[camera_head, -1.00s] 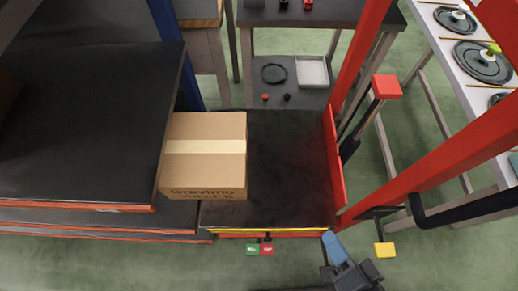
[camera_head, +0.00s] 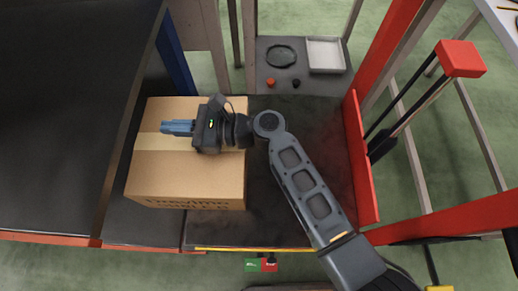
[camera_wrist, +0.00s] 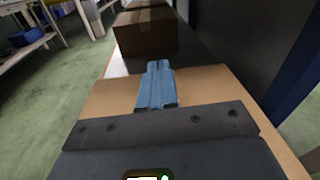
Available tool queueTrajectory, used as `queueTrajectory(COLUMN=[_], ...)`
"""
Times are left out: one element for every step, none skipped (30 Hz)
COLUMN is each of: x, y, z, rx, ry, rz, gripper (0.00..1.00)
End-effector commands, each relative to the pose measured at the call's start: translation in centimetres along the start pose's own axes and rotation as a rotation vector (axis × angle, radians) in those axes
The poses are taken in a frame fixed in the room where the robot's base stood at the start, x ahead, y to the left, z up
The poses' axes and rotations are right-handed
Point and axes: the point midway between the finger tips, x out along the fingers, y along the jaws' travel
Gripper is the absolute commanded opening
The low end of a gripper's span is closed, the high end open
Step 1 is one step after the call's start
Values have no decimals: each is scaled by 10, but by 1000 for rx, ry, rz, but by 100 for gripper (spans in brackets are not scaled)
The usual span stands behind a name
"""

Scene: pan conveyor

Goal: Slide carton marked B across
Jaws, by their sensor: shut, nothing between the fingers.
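The brown carton (camera_head: 190,180) with a pale tape strip sits at the left of the black platform (camera_head: 300,205), straddling the seam towards the shelf (camera_head: 60,150). Dark lettering on its front is only partly legible; I cannot confirm a B. My gripper (camera_head: 164,127) is over the carton's top, its blue fingers together, pointing left. In the wrist view the shut fingers (camera_wrist: 158,68) lie over the carton's top (camera_wrist: 210,85). I cannot tell whether they touch it. Another brown carton (camera_wrist: 145,35) stands farther along the shelf in the wrist view.
A red upright panel (camera_head: 362,160) borders the platform's right side. A blue post (camera_head: 174,60) stands behind the carton. Green and red buttons (camera_head: 261,265) are at the front edge. The platform right of the carton is bare beneath my arm.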

Motion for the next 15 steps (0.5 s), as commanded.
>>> queueTrajectory(x=[8,10,13,15,16,16,16,15,12,9,6,0,-5,-10,-17], y=[-1,-2,-3,-4,-4,-5,-5,-6,-6,-6,-6,-7,-7,-8,-8], z=[-8,-8,-6,-4,-4,-3,-2,-1,-1,0,0,-1,-1,-1,-2], rx=[25,38,52,60,66,72,76,79,80,81,80,80,80,79,79], ry=[-22,-30,-42,-48,-53,-57,-59,-61,-62,-62,-62,-62,-62,-62,-62], rz=[23,33,43,50,55,60,62,62,63,63,62,61,60,60,59], gripper=[0,0,0,0,0,0,0,0,0,0,0,0,0,0,0])
